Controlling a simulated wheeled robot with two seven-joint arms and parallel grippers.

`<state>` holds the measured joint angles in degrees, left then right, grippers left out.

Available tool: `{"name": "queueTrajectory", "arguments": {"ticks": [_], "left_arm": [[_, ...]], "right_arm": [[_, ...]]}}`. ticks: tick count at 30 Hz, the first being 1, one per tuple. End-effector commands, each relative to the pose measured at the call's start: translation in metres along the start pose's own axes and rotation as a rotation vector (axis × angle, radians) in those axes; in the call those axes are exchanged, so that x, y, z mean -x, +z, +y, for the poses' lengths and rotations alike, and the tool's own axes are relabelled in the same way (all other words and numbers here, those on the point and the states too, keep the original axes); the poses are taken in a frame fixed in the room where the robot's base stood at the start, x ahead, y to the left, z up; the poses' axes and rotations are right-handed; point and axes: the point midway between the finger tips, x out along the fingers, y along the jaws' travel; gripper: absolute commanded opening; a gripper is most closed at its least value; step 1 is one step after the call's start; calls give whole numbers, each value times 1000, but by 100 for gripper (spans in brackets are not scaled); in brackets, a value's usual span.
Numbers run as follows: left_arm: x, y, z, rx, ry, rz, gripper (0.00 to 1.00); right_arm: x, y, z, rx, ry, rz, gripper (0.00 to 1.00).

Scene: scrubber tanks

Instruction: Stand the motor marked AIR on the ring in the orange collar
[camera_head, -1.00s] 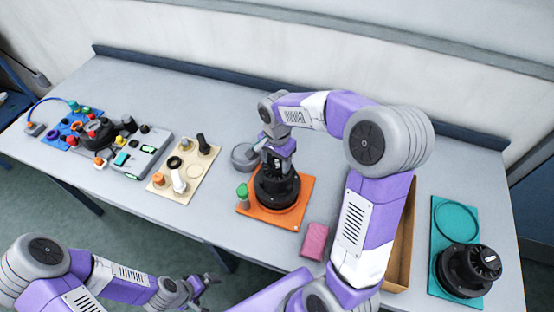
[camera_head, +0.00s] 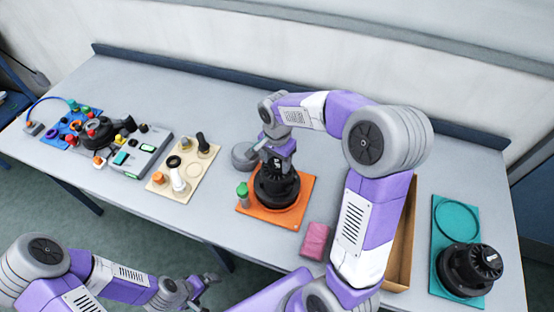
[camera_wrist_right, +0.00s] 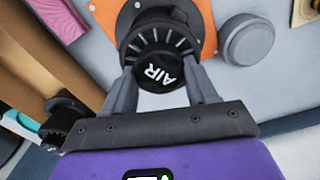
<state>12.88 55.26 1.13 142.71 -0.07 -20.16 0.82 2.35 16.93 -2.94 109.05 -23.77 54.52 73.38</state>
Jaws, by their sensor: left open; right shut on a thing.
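The motor marked AIR (camera_head: 275,186) is black with a finned top. It stands upright over the orange collar (camera_head: 302,200), and its label reads AIR in the right wrist view (camera_wrist_right: 162,75). My right gripper (camera_head: 280,158) is above it and shut on its top; the two fingers straddle the cap in the right wrist view (camera_wrist_right: 160,88). The ring under the motor is hidden, so I cannot tell whether its base rests fully on it. My left gripper (camera_head: 208,281) is open and empty, off the table's front edge.
A second black motor (camera_head: 468,268) sits on a teal plate (camera_head: 443,208) at right. A pink block (camera_head: 316,240), a grey round part (camera_head: 243,155) and a cardboard box (camera_head: 402,240) are near the orange collar. A beige board (camera_head: 163,187) with several pegs stands left.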

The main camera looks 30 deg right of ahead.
Motion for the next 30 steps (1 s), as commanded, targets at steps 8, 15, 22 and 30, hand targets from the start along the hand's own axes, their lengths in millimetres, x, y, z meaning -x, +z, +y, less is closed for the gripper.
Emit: {"name": "queueTrajectory", "arguments": {"ticks": [8,15,22,30], "left_arm": [[0,0,0,0,0,0,100],[0,0,0,0,0,0,100],[0,0,0,0,0,0,100],[0,0,0,0,0,0,100]], "right_arm": [[2,0,-1,1,-5,2,68],[1,0,0,0,-2,1,87],[-1,0,1,0,3,-1,100],[0,0,0,0,1,0,100]]}}
